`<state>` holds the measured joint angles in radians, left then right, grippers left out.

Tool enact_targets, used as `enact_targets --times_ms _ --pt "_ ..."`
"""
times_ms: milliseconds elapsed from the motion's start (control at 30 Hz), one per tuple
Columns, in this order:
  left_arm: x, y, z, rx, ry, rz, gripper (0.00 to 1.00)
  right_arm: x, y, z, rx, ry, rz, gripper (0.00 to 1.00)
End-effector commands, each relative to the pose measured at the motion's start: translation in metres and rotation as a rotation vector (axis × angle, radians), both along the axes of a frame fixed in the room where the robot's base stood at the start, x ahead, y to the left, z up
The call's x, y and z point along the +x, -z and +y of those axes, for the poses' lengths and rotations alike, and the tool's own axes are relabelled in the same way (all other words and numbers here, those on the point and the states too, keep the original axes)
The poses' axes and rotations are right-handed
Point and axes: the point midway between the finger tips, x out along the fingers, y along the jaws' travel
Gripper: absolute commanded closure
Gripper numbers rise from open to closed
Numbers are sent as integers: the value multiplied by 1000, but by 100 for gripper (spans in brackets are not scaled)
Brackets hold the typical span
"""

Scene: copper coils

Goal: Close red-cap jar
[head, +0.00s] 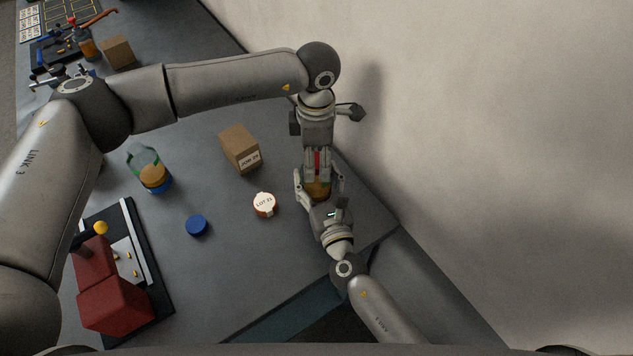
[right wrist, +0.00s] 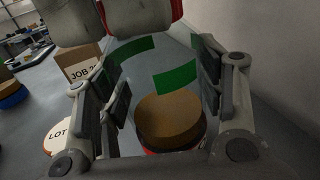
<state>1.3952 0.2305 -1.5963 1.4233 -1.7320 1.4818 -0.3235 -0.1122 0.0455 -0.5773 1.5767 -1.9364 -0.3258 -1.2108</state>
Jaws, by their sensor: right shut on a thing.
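The clear jar with green bands shows in the right wrist view (right wrist: 177,83), with a brown coil (right wrist: 170,117) inside and a red base edge. In the head view its brown part (head: 318,190) sits between the fingers of my right gripper (head: 320,182), which is shut on the jar. My left gripper (head: 318,165) comes from above, its fingers around the red cap (head: 317,160). Red also shows beside its fingers in the right wrist view (right wrist: 178,10). The cap is over the jar's top; I cannot tell whether it touches. The fingers hide much of cap and jar.
An open jar with a blue base (head: 155,178), a blue cap (head: 197,225), a round LOT 21 piece (head: 264,204) and a cardboard box (head: 239,148) stand left of my grippers. A red device (head: 112,300) is at lower left. A wall (head: 480,130) rises on the right.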

Motion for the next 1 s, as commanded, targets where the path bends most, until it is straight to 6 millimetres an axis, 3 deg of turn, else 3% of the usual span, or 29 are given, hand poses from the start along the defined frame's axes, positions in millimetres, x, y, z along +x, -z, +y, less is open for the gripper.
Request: enact_targets --times_ms 333,667,1000 --pt "0 -6 0 -1 0 0 37 0 0 0 0 0 0 100" --pt "0 -44 0 -1 -1 0 37 0 0 0 0 -1 0 100" --pt "0 -46 0 -1 -13 1 39 0 0 0 0 -1 0 100"
